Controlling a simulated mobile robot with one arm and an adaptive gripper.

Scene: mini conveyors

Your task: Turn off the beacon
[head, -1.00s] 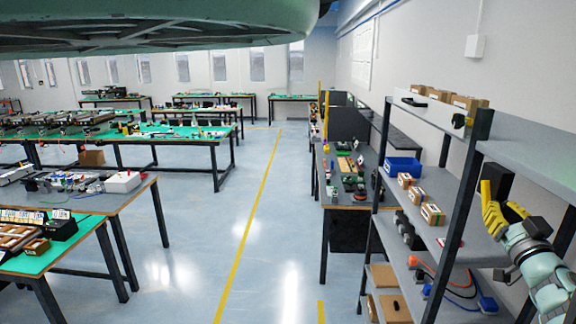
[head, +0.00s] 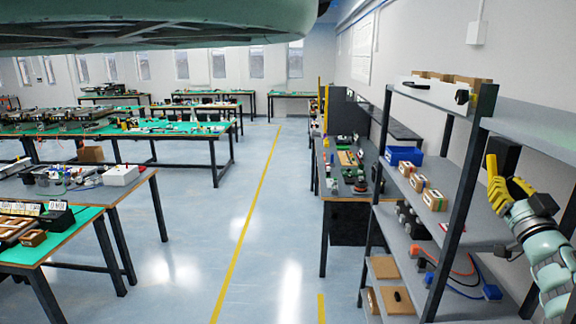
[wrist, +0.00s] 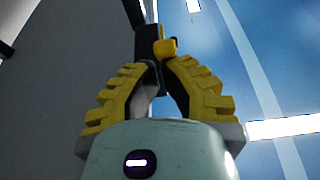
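My gripper (head: 508,182), with yellow ridged fingers, is at the right of the head view, in front of the shelf rack. In the wrist view its fingertips (wrist: 158,66) come close together, with nothing clear held between them. Just beyond the tips is a dark upright thing with a small yellow part (wrist: 167,46); I cannot tell what it is. I can pick out no beacon for certain.
The grey rack (head: 455,228) holds boxes, a blue bin (head: 403,155) and cables; its dark post (head: 470,185) stands close left of my gripper. A workbench (head: 335,188) is behind it. Benches with green mats (head: 75,244) stand left. The floor aisle (head: 235,250) is clear.

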